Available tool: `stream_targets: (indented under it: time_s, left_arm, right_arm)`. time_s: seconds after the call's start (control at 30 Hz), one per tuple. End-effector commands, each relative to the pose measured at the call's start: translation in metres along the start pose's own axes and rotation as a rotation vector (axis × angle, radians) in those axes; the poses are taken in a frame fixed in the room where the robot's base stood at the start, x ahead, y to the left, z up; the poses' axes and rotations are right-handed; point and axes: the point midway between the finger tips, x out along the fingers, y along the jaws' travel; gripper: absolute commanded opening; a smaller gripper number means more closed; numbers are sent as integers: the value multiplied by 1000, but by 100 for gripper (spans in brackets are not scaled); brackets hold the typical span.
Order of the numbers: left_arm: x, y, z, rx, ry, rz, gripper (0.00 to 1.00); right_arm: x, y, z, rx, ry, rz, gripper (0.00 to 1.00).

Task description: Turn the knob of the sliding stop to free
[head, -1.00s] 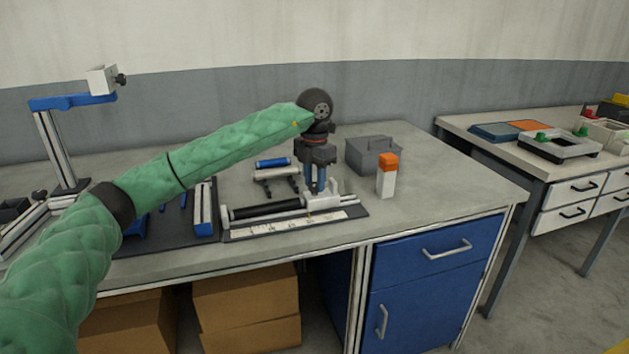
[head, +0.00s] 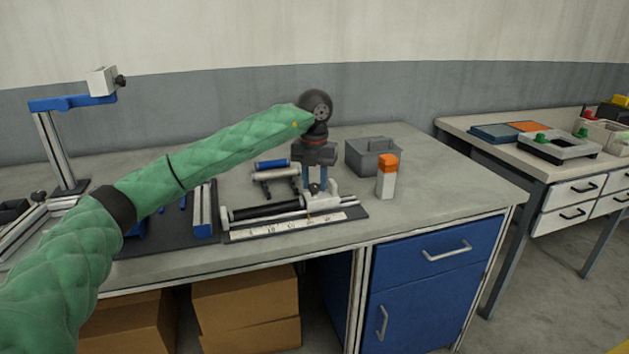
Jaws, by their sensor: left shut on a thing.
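The sliding stop is a small light-grey block (head: 325,203) at the right part of a rail fixture with a black roller (head: 267,211) and a white scale strip (head: 288,226). My left gripper (head: 316,188) points straight down over the stop, its blue fingers shut at the top of it. The knob lies between or under the fingertips and is mostly hidden, so its setting cannot be read. My right gripper is not in view.
A white bottle with an orange cap (head: 386,178) stands right of the stop. A grey lidded box (head: 371,158) is behind it. A small roller stand with a blue bar (head: 273,164) is left of the gripper. The bench's right end is clear.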

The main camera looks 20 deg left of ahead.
Motion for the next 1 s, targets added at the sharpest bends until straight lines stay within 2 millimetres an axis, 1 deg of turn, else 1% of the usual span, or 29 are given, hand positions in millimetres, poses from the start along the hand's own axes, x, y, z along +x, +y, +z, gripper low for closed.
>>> stream_targets:
  time_s: [0.3,0.33,0.4,0.43,0.77,0.87,1.0]
  left_arm:
    - [-1,1,1,-3,-2,0,9]
    - [-1,1,1,-3,-2,0,35]
    - [-1,1,0,-3,-1,0,49]
    - [-1,1,0,-3,-1,0,53]
    - [-2,0,0,-1,-1,0,53]
    - [-6,0,0,-1,-1,0,53]
    - [-21,0,1,-1,-2,0,53]
  right_arm:
    - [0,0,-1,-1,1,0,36]
    - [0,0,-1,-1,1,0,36]
    - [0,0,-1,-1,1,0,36]
    - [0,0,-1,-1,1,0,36]
    - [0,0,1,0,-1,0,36]
    - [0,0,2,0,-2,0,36]
    - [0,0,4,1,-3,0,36]
